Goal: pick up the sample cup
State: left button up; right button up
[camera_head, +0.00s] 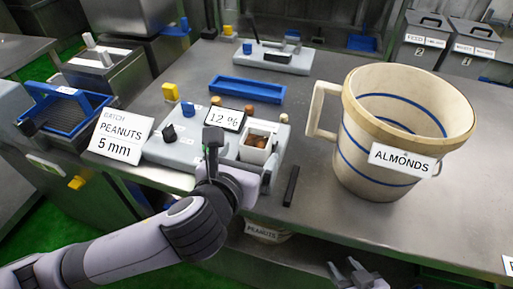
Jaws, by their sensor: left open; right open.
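The sample cup (257,147) appears to be the small white square cup with brown contents, standing on the right part of a grey device (180,152) with a "12 %" display. My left gripper (212,143) is open, over the device just left of the cup and apart from it in the picture. Its fingers are seen edge-on, and my wrist covers part of the device's front edge. My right gripper (348,272) is open and empty at the bottom edge, well below and right of the cup.
A large cream bucket labelled "ALMONDS" (360,160) stands on the right. A black bar (291,186) lies between cup and bucket. A "PEANUTS 5 mm" sign (121,136) is at left. A blue tray (247,89) lies behind. The table right of the bucket is clear.

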aim_at(252, 150)
pick_arm(q)
jog(key=shift+f+x, duration=0.2)
jog(key=shift+x, duration=1.45)
jog(key=shift+f+x, duration=0.25)
jog(key=shift+x, duration=1.4)
jog(key=shift+s+a, duration=0.1)
jog(key=shift+a, duration=0.05)
jog(key=c, duration=1.2)
jog(key=shift+r, duration=0.1)
jog(key=shift+c, duration=0.2)
